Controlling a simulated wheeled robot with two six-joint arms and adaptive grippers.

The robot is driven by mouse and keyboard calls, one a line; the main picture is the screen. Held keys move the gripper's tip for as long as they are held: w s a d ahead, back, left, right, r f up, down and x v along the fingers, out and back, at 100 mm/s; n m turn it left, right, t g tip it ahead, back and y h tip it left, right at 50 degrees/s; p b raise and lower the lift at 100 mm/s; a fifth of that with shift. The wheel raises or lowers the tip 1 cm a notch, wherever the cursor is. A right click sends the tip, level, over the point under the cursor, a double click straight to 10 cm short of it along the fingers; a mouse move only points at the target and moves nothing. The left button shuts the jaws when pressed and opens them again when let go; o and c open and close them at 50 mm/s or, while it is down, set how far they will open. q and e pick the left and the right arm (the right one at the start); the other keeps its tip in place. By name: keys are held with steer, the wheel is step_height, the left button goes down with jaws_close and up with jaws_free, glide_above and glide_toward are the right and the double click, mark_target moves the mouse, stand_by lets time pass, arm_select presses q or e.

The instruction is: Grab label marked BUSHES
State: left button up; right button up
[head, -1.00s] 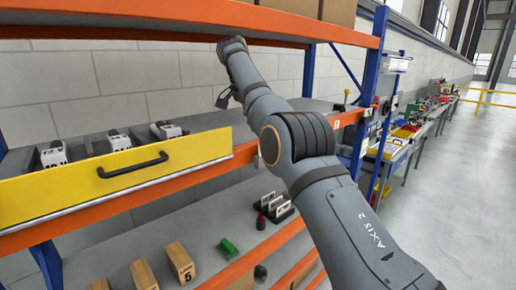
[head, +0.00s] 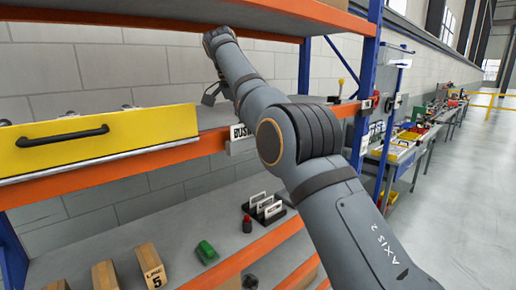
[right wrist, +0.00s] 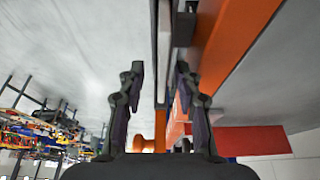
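A white label (head: 238,132) with black letters starting "BUS" sits on the front of the orange shelf beam, left of my right arm's elbow. The arm hides the rest of its word. My right arm crosses the head view, its far part up near the upper shelf. In the right wrist view my right gripper (right wrist: 160,72) is open, its two dark fingers apart. A pale upright strip shows beyond and between them; I cannot tell if it is the label. Nothing is held. My left gripper is not in view.
A yellow drawer front (head: 100,143) with a black handle sticks out at left. The lower shelf holds wooden blocks (head: 150,265), a green piece (head: 206,252) and a black rack of white plates (head: 265,208). A blue post (head: 366,90) stands right of the arm. Open floor lies right.

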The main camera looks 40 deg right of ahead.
steer(key=shift+w+d+f, duration=0.1)
steer(key=shift+w+f, duration=0.1)
steer(key=shift+f, duration=0.05)
steer(key=shift+w+a+r, duration=0.1)
steer(key=shift+a, duration=0.15)
steer(key=shift+s+a+r, duration=0.1)
steer(key=shift+a+r, duration=0.05)
steer(key=shift+a, duration=0.25)
steer(key=shift+s+a+r, duration=0.1)
steer(key=shift+a+r, duration=0.05)
steer(key=shift+a, duration=0.4)
steer(key=shift+d+f, duration=0.2)
steer(key=shift+d, duration=0.3)
steer(key=shift+d+f, duration=0.15)
steer(key=shift+a, duration=0.3)
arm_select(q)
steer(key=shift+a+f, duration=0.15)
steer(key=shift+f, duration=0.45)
arm_select(e)
steer(key=shift+d, duration=0.1)
jaws_close()
